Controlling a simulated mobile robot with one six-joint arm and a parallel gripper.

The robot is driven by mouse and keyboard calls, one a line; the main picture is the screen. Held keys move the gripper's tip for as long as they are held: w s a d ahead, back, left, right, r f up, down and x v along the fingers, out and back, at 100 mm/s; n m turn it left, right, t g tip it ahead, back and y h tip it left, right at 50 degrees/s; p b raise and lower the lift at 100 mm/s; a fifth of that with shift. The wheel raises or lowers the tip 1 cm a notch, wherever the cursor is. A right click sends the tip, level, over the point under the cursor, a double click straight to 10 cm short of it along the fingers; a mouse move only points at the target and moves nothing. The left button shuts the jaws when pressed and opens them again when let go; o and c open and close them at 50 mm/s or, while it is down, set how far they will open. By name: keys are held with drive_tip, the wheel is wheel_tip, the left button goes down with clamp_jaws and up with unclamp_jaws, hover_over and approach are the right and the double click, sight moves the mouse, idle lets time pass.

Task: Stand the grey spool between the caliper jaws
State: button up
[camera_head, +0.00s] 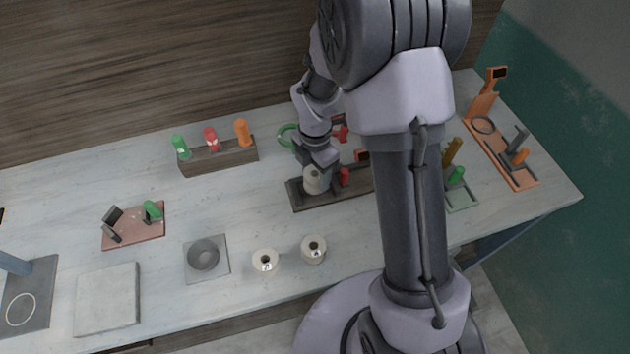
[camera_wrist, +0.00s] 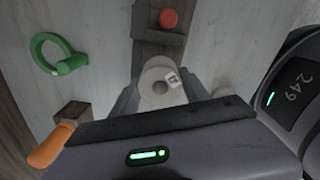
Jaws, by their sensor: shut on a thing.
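A grey spool (camera_head: 312,184) is held upright in my gripper (camera_head: 316,168), directly over or on the left part of a dark base (camera_head: 303,204). I cannot tell whether its bottom touches. In the wrist view the spool (camera_wrist: 160,78) sits between both fingers, with its round top, centre hole and a small label showing. A red part (camera_head: 344,175) stands on the dark base just right of the spool, and another red part (camera_head: 362,155) lies farther back. These look like caliper parts, but my arm hides much of the base. In the wrist view a red knob (camera_wrist: 168,18) shows beyond the spool.
Two cream spools (camera_head: 265,261) (camera_head: 313,249) stand near the front edge. A grey bowl (camera_head: 204,254) and a pink board (camera_head: 134,228) are to the left. A rack (camera_head: 217,156) with coloured handles is behind. A green ring (camera_wrist: 50,52) lies near my gripper. An orange stand (camera_head: 500,150) is right.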

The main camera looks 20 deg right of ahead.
drive_tip(key=shift+f+b, duration=0.75)
drive_tip(key=shift+f, duration=1.1)
drive_tip(key=o, duration=1.7)
drive_tip(key=shift+c, duration=0.2)
wheel_tip(320, 180, up, 12)
drive_tip(key=p, duration=0.5)
wheel_tip(320, 180, up, 18)
drive_tip(key=r+m+t+y, duration=0.1)
drive_tip(key=m+t, duration=0.3)
drive_tip(key=m, duration=1.5)
hover_over(315, 182)
drive_tip(key=s+a, duration=0.2)
drive_tip(key=s, duration=0.9)
drive_tip(key=s+m, duration=0.1)
drive_tip(key=m, duration=0.1)
drive_tip(key=s+r+m+t, duration=0.1)
drive_tip(key=s+m, duration=0.1)
drive_tip(key=m, duration=0.1)
drive_tip(key=s+a+m+y, duration=0.1)
drive_tip(key=s+m, duration=0.1)
drive_tip(key=shift+s+a+r+m+t, duration=0.1)
drive_tip(key=shift+s+r+m+t, duration=0.1)
drive_tip(key=shift+m+t, duration=0.2)
